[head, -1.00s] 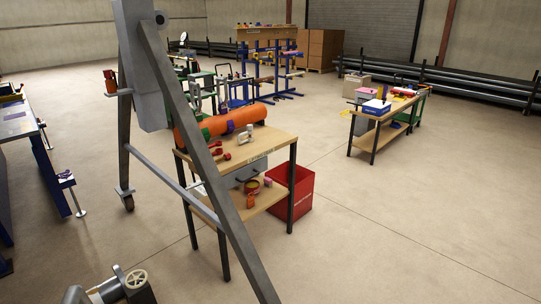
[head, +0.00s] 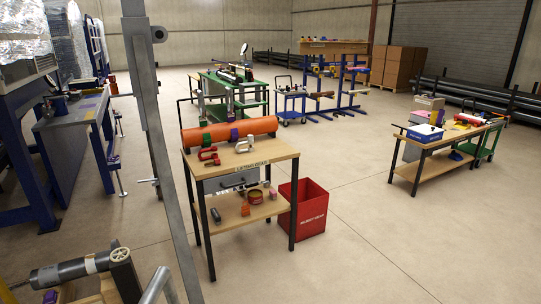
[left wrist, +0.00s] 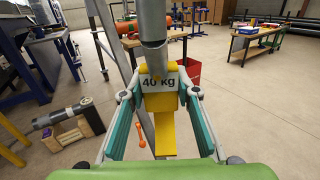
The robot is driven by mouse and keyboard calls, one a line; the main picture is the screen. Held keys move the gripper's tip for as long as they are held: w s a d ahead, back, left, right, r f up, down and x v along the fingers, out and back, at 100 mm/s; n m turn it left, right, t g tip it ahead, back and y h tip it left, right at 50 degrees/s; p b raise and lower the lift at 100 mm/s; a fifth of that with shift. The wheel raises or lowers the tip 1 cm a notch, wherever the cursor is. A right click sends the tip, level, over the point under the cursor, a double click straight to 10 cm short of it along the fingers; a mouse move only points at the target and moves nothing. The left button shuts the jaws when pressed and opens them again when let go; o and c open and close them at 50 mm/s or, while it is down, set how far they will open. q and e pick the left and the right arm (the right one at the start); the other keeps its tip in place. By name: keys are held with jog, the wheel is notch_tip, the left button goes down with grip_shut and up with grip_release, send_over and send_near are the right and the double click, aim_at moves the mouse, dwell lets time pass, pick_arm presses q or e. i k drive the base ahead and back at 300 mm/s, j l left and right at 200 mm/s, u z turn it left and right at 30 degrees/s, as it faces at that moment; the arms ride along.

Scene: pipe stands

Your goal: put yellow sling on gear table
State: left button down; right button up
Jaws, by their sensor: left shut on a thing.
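My left gripper (left wrist: 160,98), with green fingers, is shut on a yellow thing (left wrist: 165,135) with a "40 kg" label, in the left wrist view. Its yellow strip hangs below the fingers; I take it for the yellow sling. A grey cylinder in front hides part of the view above it. The gear table (head: 268,153), labelled "LIFTING GEAR", stands mid-floor in the head view. An orange roll (head: 225,131) lies along its back. Red shackles (head: 208,154) and a pale shackle (head: 244,144) lie on its top. Neither gripper shows in the head view.
A grey upright frame (head: 150,100) stands left of the gear table. A red bin (head: 310,210) stands at the table's right side. Another wooden table (head: 430,155) with boxes is farther right. A blue bench is at left. The floor at front right is open.

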aim_at(275, 150)
jog(key=i+l, duration=0.3)
jog(key=l, duration=0.15)
jog(key=i+l, duration=0.3)
jog(key=l, duration=0.15)
jog(key=i+l, duration=0.65)
jog(key=l, duration=0.3)
